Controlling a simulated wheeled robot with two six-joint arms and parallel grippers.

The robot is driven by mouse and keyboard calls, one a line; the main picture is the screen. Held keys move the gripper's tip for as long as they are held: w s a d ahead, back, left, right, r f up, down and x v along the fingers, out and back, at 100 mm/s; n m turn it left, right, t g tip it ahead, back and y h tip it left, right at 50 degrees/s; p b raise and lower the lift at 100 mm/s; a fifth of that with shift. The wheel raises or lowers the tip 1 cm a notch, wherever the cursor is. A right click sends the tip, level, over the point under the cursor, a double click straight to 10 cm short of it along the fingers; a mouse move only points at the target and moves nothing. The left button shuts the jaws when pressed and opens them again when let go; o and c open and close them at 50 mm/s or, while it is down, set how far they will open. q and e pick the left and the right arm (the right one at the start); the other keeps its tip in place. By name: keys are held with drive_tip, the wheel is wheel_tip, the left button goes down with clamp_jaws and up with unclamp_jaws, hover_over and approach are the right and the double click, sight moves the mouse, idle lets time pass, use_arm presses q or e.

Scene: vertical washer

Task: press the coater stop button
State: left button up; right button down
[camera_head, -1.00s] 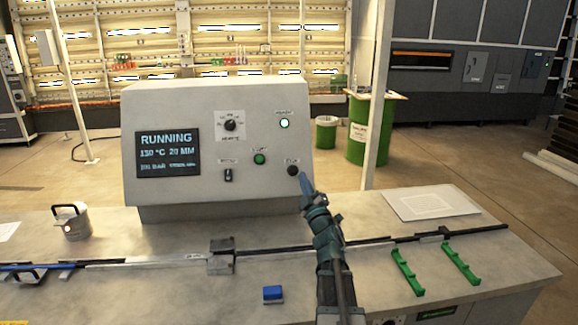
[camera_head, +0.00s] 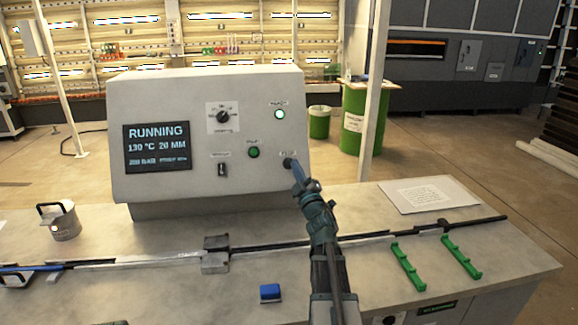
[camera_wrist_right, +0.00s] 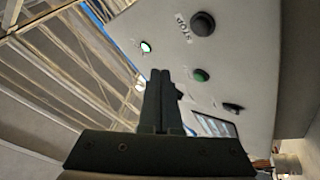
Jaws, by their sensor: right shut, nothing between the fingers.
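In the right wrist view the black stop button (camera_wrist_right: 203,24) shows whole beside the STOP label. My right gripper (camera_head: 294,166) is shut and empty, its tip at the button's right edge in the head view. In the wrist view its fingertips (camera_wrist_right: 160,74) point at the panel; I cannot tell whether they touch. My left gripper is out of view.
Near the stop button are a green button (camera_head: 253,152), a lit white lamp (camera_head: 280,114), a rotary knob (camera_head: 222,116) and a black switch (camera_head: 222,170). A long dark rod (camera_head: 370,236), green holders (camera_head: 408,268) and a blue block (camera_head: 270,292) lie on the bench.

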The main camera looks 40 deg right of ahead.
sight(289, 160)
drive_tip(key=w+d+f+b, duration=0.3)
drive_tip(key=w, duration=0.3)
drive_tip(key=shift+d+f, duration=0.15)
drive_tip(key=shift+f, duration=0.1)
drive_tip(key=shift+w, duration=0.1)
idle(1.8)
drive_tip(key=shift+w+d+f, duration=0.15)
drive_tip(key=shift+w+d, duration=0.05)
drive_tip(key=shift+w, duration=0.05)
drive_tip(key=shift+w+d+f+b, duration=0.2)
drive_tip(key=shift+w+f+b, duration=0.05)
drive_tip(key=shift+w+b, duration=0.25)
idle(0.8)
drive_tip(key=shift+s, duration=0.15)
drive_tip(key=shift+s+a+r+p, duration=0.4)
drive_tip(key=shift+s+p, duration=0.05)
drive_tip(key=shift+s, duration=0.25)
drive_tip(key=shift+s+a+r+p, duration=0.35)
drive_tip(key=shift+s, duration=0.3)
drive_tip(key=shift+s+a+r+p, duration=0.35)
drive_tip(key=shift+s+r+p, duration=0.05)
drive_tip(key=shift+s, duration=0.25)
drive_tip(key=shift+s+a+r+p, duration=0.35)
drive_tip(key=shift+s, duration=0.3)
